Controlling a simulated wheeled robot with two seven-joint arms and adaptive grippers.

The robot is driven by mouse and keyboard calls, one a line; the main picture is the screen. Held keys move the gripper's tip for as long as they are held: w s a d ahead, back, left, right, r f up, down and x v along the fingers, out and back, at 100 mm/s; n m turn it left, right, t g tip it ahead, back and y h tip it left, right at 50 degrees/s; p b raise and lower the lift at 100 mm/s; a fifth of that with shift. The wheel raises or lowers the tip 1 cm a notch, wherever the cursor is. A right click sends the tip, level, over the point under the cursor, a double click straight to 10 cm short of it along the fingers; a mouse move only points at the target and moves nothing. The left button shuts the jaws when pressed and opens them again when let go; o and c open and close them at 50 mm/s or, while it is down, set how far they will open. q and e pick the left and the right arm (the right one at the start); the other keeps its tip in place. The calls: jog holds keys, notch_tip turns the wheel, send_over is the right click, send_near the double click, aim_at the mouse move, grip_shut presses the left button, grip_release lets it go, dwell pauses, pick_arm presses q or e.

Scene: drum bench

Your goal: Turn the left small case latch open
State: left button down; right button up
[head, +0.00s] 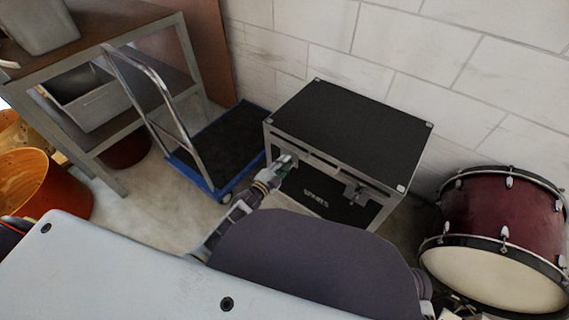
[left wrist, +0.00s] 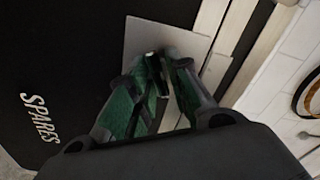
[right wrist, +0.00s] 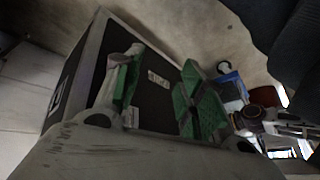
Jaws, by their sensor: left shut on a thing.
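The small case (head: 345,120) is a black box with metal edges and "SPARES" on its front; it stands on the floor by the wall. My left gripper (head: 287,165) is at the left of its front, over the left latch. In the left wrist view my left gripper's green fingers (left wrist: 160,72) are closed on the small dark left latch (left wrist: 153,61), in front of a grey metal plate (left wrist: 150,38). The fingers hide most of the latch, so its angle cannot be told. My right gripper (right wrist: 158,88) is open and empty, with the case beyond it.
The right latch (head: 357,193) sits on the case front. A blue trolley (head: 215,160) with a metal handle stands left of the case, beside a shelf (head: 110,160). A red bass drum (head: 500,215) stands at the right. A pale surface (head: 110,275) fills the lower left.

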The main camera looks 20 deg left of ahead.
pick_arm(q)
jog(key=m+b, duration=0.1)
jog(key=m, duration=0.5)
jog(key=shift+d+f, duration=0.15)
pick_arm(e)
jog(key=f, duration=0.1)
jog(key=a+f, duration=0.1)
jog(key=f, duration=0.1)
jog(key=shift+s+t+y, duration=0.1)
jog(key=shift+t+y, duration=0.2)
pick_arm(q)
jog(key=shift+m, duration=0.3)
pick_arm(e)
jog(key=shift+f+m, duration=0.2)
jog(key=shift+m, duration=0.1)
jog(key=shift+d+r, duration=0.1)
pick_arm(q)
jog(key=c, duration=1.5)
grip_release()
jog(key=v, duration=1.2)
